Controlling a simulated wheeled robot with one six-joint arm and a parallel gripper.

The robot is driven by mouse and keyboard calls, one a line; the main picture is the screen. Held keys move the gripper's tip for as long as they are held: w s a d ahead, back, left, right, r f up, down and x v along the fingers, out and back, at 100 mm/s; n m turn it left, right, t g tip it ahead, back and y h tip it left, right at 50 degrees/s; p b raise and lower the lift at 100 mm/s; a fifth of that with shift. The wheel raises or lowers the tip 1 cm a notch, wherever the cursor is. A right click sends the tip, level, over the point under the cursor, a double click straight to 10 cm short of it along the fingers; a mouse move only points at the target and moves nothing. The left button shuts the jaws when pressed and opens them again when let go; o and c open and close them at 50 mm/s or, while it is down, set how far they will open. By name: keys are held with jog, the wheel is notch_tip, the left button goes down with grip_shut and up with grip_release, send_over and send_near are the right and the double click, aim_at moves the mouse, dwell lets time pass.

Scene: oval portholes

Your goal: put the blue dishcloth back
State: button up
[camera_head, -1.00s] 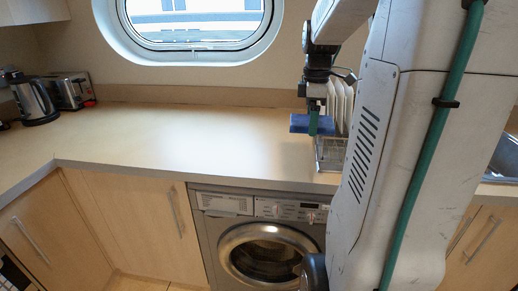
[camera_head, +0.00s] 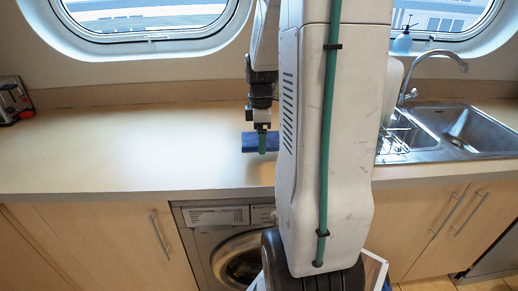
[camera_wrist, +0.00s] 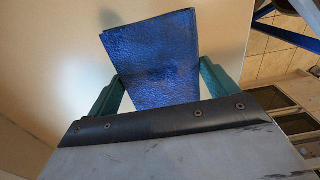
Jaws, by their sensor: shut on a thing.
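The blue dishcloth (camera_head: 251,142) is a flat folded piece in my gripper, above the pale worktop in the head view. My gripper (camera_head: 262,143) points down just left of my arm column and is shut on the dishcloth. In the wrist view the cloth (camera_wrist: 155,60) sticks out between the two green fingers of my gripper (camera_wrist: 160,85), which press on its sides. I cannot tell how high the cloth is above the worktop. Part of the worktop behind my arm is hidden.
The worktop (camera_head: 110,145) is clear to the left, up to a toaster (camera_head: 12,100). A steel sink (camera_head: 475,130) with a tap (camera_head: 435,65) and a dish rack (camera_head: 398,132) are on the right. A washing machine (camera_head: 225,240) stands under the worktop. A soap bottle (camera_head: 403,40) is by the window.

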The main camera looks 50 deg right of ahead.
aim_at(261, 157)
jog(key=shift+f, duration=2.15)
jog(key=shift+f, duration=0.15)
jog(key=o, duration=0.7)
